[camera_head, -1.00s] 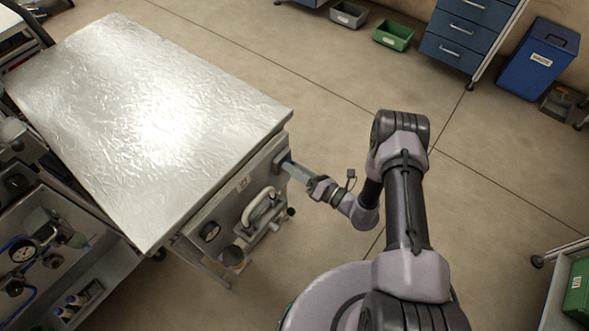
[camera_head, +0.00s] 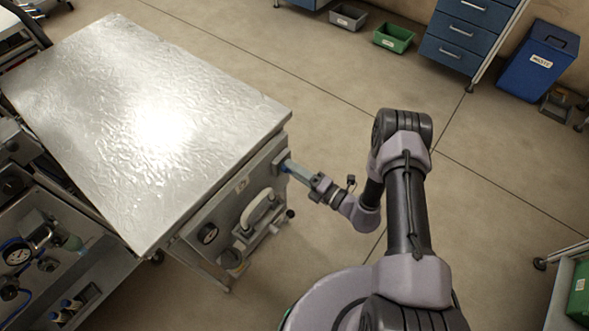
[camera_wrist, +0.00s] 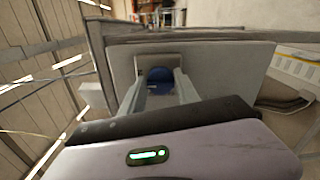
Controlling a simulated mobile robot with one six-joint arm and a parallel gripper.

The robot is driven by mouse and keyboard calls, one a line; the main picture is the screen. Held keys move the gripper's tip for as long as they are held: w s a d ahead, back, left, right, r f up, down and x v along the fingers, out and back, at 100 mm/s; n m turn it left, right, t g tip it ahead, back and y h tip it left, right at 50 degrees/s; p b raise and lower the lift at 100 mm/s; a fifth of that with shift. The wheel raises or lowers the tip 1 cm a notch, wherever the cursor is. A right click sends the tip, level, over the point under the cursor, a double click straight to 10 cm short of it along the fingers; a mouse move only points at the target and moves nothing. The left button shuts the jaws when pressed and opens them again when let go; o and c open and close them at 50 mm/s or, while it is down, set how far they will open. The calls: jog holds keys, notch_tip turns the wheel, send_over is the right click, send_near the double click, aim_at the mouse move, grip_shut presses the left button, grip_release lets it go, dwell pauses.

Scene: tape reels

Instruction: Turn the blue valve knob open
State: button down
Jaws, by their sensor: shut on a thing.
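The blue valve knob (camera_wrist: 158,75) sits on the side panel of the metal table, in the middle of the wrist view between my two fingers. In the head view only a small bit of blue (camera_head: 287,165) shows at the panel, at the tip of my gripper. My gripper (camera_head: 291,168) reaches in from the right and is shut on the knob. In the wrist view its fingers (camera_wrist: 159,84) lie on either side of the knob. The knob's lower part is partly hidden, and its exact turn angle cannot be told.
The same panel (camera_wrist: 220,75) carries a pale handle (camera_head: 262,207) and a round dial (camera_head: 208,233) left of the knob. The shiny tabletop (camera_head: 90,90) is bare. A lower bench with gauges (camera_head: 17,252) stands at left. The floor right of the table is mostly clear.

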dwell(0.4)
jog(key=c, duration=0.9)
grip_release()
jog(key=p+v, duration=0.4)
jog(key=v, duration=1.3)
jog(key=shift+s, duration=0.2)
jog(key=shift+d+f, duration=0.1)
jog(key=shift+d, duration=0.05)
